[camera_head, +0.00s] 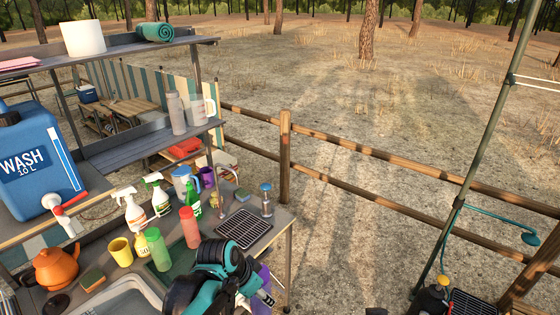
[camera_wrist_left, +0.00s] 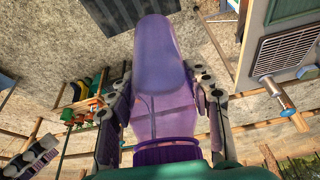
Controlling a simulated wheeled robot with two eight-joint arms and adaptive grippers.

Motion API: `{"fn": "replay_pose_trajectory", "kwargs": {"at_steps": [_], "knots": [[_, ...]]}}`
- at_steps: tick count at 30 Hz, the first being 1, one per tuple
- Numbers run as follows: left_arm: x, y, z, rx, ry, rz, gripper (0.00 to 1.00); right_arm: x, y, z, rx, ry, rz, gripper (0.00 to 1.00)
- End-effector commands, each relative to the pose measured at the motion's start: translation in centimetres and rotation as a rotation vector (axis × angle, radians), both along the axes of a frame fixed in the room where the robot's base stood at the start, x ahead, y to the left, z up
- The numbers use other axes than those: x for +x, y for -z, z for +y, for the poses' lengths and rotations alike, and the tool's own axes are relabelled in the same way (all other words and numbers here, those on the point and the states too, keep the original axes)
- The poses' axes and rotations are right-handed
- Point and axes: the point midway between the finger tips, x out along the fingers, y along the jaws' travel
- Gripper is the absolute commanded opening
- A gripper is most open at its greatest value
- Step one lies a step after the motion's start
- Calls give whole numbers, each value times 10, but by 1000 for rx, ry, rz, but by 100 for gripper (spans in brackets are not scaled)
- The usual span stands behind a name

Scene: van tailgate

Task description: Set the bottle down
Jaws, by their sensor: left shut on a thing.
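A translucent purple bottle (camera_wrist_left: 165,60) fills the middle of the left wrist view, between the two fingers of my left gripper (camera_wrist_left: 163,115). The fingers are shut on its sides. In the head view only a small purple part of the bottle (camera_head: 263,273) shows behind my teal and black left gripper (camera_head: 262,294), low in the picture by the right end of the counter (camera_head: 275,222). Most of the bottle is hidden there. I cannot tell whether its base touches anything.
On the counter stand a black drying rack (camera_head: 243,229), a red bottle (camera_head: 189,227), a green bottle (camera_head: 158,249), a yellow cup (camera_head: 121,252), spray bottles, an orange kettle (camera_head: 57,268) and a sink (camera_head: 120,300).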

Motion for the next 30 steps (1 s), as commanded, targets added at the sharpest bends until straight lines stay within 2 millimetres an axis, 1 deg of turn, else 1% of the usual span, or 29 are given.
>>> {"fn": "replay_pose_trajectory", "kwargs": {"at_steps": [7, 11, 17, 21, 24, 27, 30], "knots": [[8, 35, 20, 6, -126, 9, 8, 0, 13, 0, 0, 0, 0, 73], [13, 59, 35, 9, -221, 13, 8, 0, 22, 0, 0, 0, 0, 73], [17, 105, 66, 12, -413, 16, 8, 0, 39, 0, 0, 0, 0, 73], [17, 143, 93, 10, -577, 13, 8, 0, 53, 0, 0, 0, 0, 73], [16, 167, 112, 7, -690, 6, 8, 0, 62, 0, 0, 0, 0, 73], [13, 179, 122, 2, -759, 2, 8, 0, 66, 0, 0, 0, 0, 73], [12, 183, 127, 1, -788, 0, 8, 0, 67, 0, 0, 0, 0, 73]]}}
